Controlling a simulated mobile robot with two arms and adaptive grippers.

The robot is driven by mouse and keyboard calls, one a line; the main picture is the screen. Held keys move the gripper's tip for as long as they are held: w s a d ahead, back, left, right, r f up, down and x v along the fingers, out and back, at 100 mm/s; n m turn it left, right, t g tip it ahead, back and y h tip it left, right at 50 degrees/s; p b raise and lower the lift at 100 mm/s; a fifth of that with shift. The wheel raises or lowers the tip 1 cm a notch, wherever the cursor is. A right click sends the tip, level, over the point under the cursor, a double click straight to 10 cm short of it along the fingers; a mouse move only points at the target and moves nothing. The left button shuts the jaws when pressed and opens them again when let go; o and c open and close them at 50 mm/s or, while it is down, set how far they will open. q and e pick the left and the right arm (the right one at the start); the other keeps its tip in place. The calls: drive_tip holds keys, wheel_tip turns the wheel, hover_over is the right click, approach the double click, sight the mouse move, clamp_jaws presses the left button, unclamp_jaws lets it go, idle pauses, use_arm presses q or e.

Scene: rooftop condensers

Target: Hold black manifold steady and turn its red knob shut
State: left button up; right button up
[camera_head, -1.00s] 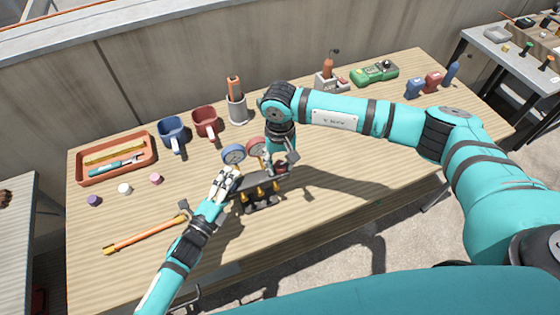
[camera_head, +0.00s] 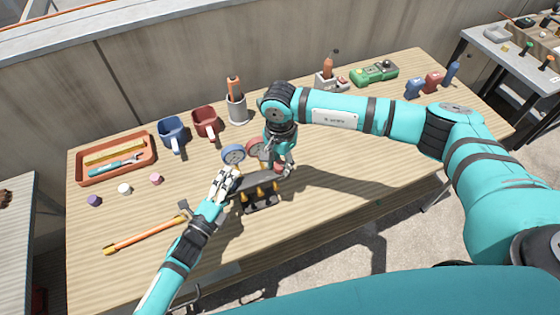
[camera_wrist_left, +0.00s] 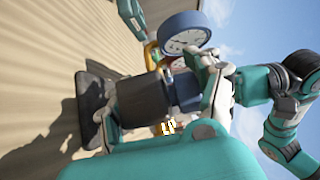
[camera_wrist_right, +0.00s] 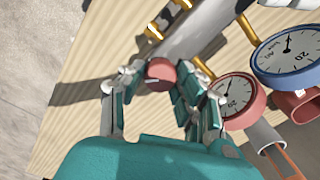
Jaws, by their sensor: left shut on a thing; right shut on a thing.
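The black manifold (camera_head: 262,182) stands on the wooden table with a blue-rimmed gauge (camera_head: 234,154) and a red-rimmed gauge (camera_head: 255,148) on its far side and brass fittings on its near side. My left gripper (camera_head: 227,183) is shut on the manifold's left end; the dark body shows between its fingers in the left wrist view (camera_wrist_left: 145,98). My right gripper (camera_wrist_right: 160,80) is shut on the red knob (camera_wrist_right: 160,70) at the manifold's other end. The knob is partly hidden by the fingers.
Small caps and an orange-handled tool (camera_head: 146,235) lie at the left. The table right of the manifold is largely clear.

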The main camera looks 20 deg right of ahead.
sight(280, 164)
use_arm(q)
drive_tip(key=shift+r, duration=0.1)
use_arm(e)
drive_tip(key=m, duration=0.4)
drive_tip(key=shift+m, duration=0.4)
drive_tip(key=m, duration=0.4)
drive_tip(key=shift+w+m, duration=0.1)
drive_tip(key=shift+m, duration=0.3)
drive_tip(key=o, duration=1.1)
drive_tip(key=shift+o, duration=0.2)
drive_tip(key=shift+r, duration=0.15)
wheel_tip(280, 164, up, 12)
use_arm(q)
drive_tip(key=o, duration=2)
